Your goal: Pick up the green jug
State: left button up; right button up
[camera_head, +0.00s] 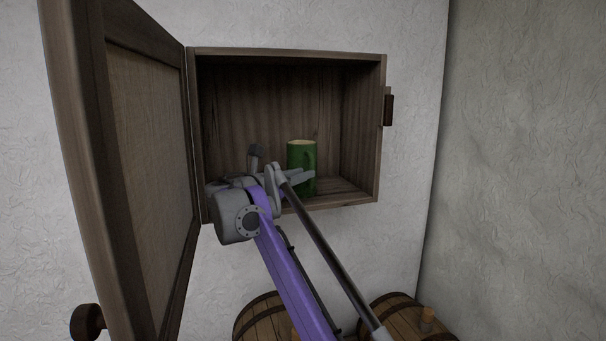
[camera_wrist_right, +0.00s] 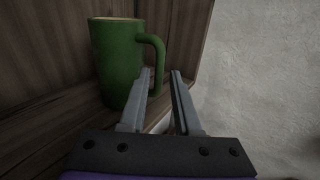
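The green jug (camera_head: 296,156) stands upright on the floor of the open wooden cabinet (camera_head: 282,202), toward its right side. Its handle faces right in the head view. My right gripper (camera_head: 303,176) reaches into the cabinet's front at the jug's lower part. In the right wrist view, the jug (camera_wrist_right: 117,62) stands just beyond and left of the fingers. My right gripper (camera_wrist_right: 161,72) is open there, with its fingers apart and part of the handle showing between them. I cannot tell whether a finger touches it. My left gripper is out of view.
The cabinet door (camera_head: 150,140) hangs wide open on the left. A latch block (camera_head: 388,106) sits on the cabinet's right side. Two barrels (camera_head: 262,318) (camera_head: 398,312) stand below. The cabinet's upper space is clear.

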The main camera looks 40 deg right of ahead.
aim_at(312, 182)
jog(key=x, duration=0.4)
jog(key=shift+d+f, duration=0.15)
jog(key=shift+f, duration=0.05)
jog(key=shift+w+d+f, duration=0.15)
jog(key=shift+w+d, duration=0.1)
jog(key=shift+d, duration=0.2)
jog(key=shift+s+a, duration=0.1)
jog(key=shift+a, duration=0.05)
grip_shut()
dwell(0.6)
